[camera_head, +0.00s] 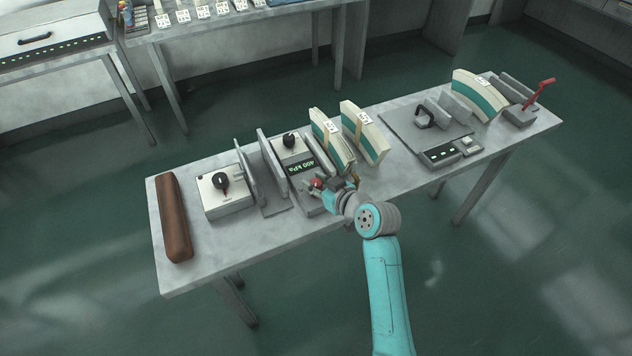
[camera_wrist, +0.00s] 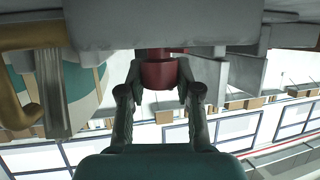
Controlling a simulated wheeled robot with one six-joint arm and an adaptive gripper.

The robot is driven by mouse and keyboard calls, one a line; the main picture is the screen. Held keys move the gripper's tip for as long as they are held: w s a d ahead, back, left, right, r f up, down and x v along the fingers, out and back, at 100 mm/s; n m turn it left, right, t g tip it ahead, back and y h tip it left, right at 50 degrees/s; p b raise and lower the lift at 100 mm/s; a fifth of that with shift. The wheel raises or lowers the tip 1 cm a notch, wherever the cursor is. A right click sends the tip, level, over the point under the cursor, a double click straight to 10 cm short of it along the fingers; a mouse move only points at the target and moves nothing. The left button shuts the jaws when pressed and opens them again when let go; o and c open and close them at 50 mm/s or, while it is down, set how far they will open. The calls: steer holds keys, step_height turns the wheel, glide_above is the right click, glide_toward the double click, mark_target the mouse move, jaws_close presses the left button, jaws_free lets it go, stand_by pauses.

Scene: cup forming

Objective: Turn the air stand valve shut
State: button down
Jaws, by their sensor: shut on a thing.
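The air stand (camera_head: 316,204) is a grey unit near the front edge of the table, with a display (camera_head: 303,165) reading "400 kPa" behind it. Its red valve knob (camera_head: 316,184) is mostly covered by my gripper (camera_head: 324,187) in the head view. In the wrist view the red knob (camera_wrist: 158,75) sits between the two fingers of my gripper (camera_wrist: 158,88). The fingers are shut on it from both sides. The knob's exact turn angle cannot be told.
Teal-and-white blank stacks (camera_head: 365,130) stand just behind and right of my gripper. A box with a black dial (camera_head: 222,188) and a brown roll (camera_head: 174,217) are at left. A red-handled lever (camera_head: 540,92) is at the far right. The table's front middle-right is clear.

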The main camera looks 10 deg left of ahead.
steer(key=n+g+y, duration=0.3)
steer(key=n+g, duration=0.1)
steer(key=shift+n+g, duration=0.4)
steer(key=shift+f, duration=0.1)
stand_by(0.3)
steer(key=c, duration=0.8)
jaws_free()
steer(key=shift+o, duration=0.2)
steer(key=v, duration=1.2)
steer(key=shift+w, duration=0.2)
steer(key=shift+d, duration=0.1)
